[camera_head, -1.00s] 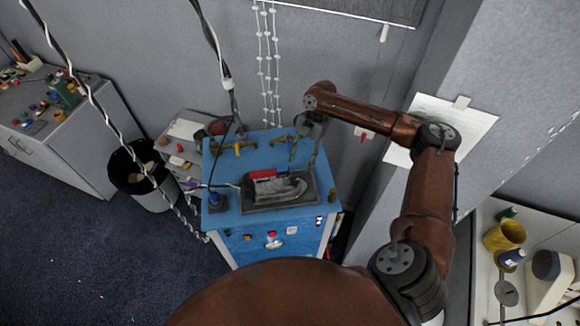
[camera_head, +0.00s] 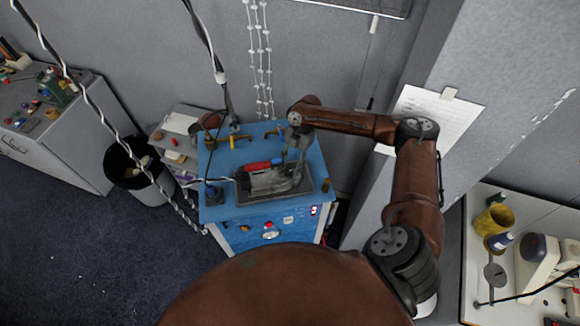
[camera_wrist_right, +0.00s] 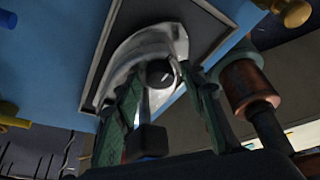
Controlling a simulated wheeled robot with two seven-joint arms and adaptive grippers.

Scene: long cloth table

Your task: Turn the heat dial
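The silver iron-like tool (camera_head: 262,182) with a red handle part lies on a dark plate (camera_head: 245,199) on the blue workbench (camera_head: 212,214). In the right wrist view, a round black dial (camera_wrist_right: 160,73) with a white mark sits on the silver body (camera_wrist_right: 150,42). My right gripper (camera_wrist_right: 165,80) has its two green fingers apart, one on each side of the dial; contact is not clear. In the head view, my right gripper (camera_head: 299,162) is small, at the tool's right end. My left gripper is not in view.
Yellow fittings (camera_head: 238,137) stand at the bench's back edge. A copper-coloured cylinder (camera_wrist_right: 250,86) is close to the right finger in the wrist view. Cables (camera_head: 100,105) hang at the left. A waste bin (camera_head: 125,170) stands left of the bench.

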